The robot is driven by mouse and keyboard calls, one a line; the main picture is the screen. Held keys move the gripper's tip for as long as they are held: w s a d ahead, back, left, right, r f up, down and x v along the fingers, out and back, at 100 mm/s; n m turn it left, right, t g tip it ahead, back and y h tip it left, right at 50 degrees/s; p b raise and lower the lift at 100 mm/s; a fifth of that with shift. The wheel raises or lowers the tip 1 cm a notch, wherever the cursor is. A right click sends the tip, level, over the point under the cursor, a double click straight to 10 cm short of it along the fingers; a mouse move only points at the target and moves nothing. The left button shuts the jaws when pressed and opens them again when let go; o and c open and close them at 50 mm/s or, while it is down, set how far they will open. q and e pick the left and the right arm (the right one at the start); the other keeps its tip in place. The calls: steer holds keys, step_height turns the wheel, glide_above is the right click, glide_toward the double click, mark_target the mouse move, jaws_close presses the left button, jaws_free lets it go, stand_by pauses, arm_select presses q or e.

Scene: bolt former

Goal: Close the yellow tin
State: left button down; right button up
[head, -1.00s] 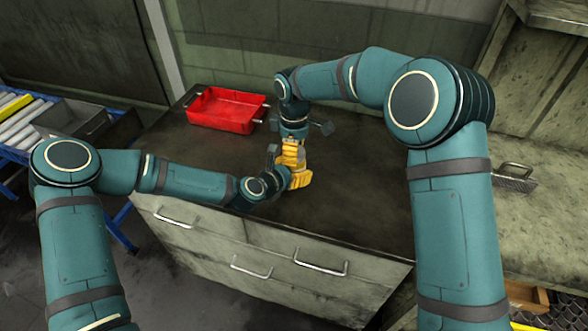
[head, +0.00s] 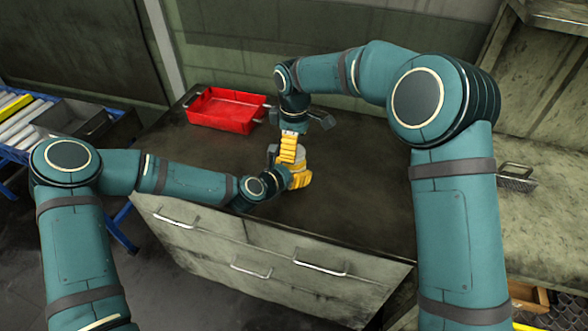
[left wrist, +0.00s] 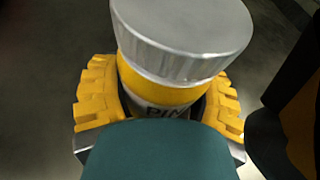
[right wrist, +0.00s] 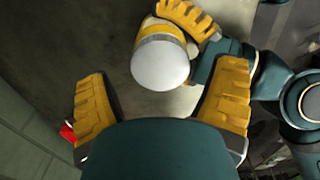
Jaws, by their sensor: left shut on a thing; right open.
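The yellow tin (left wrist: 150,85) stands between the fingers of my left gripper (left wrist: 160,100), which is shut on its side. A silver-grey lid (left wrist: 185,28) sits on top of the tin, with a yellow band and a white lettered label below it. I cannot tell whether the lid is fully pressed down. In the head view the lid (head: 301,156) shows partly behind my right gripper (head: 289,150). My right gripper is open above the tin, its fingers apart from the lid. The right wrist view looks down on the lid (right wrist: 160,63) between the spread fingers.
A red tray (head: 226,110) lies at the back left of the dark worktop (head: 355,200). The worktop around the tin is clear. A roller conveyor (head: 25,125) with a grey bin (head: 75,115) stands at the left.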

step_height(320, 180, up, 3)
steer(key=shift+f, duration=0.15)
steer(key=shift+o, duration=0.3)
steer(key=shift+r+n, duration=1.75)
steer(key=shift+n, duration=0.25)
steer(key=shift+f, duration=0.15)
steer(key=shift+f, duration=3.9)
